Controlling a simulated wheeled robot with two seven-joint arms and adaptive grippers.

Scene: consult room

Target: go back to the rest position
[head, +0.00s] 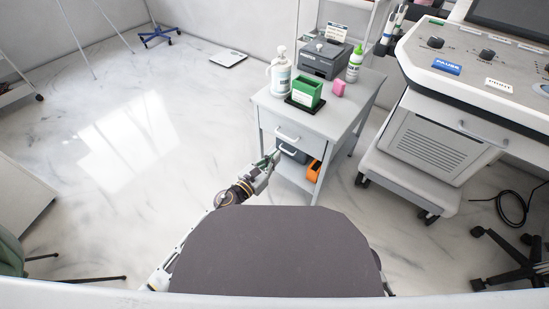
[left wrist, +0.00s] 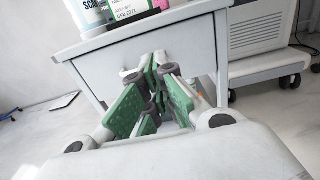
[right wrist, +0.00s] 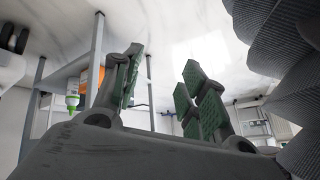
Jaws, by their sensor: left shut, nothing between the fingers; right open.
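My left gripper (head: 270,163) is in front of the grey cabinet (head: 295,124), near its drawer handles in the head view. Its green-padded fingers (left wrist: 152,98) are shut and empty in the left wrist view, with the cabinet's drawer front behind them. I cannot tell whether the fingertips touch the cabinet. My right gripper (right wrist: 163,92) shows only in the right wrist view. Its fingers are apart with nothing between them. The right arm is hidden in the head view.
A wheeled machine (head: 430,140) stands at right. The floor (head: 110,150) at left is mostly clear.

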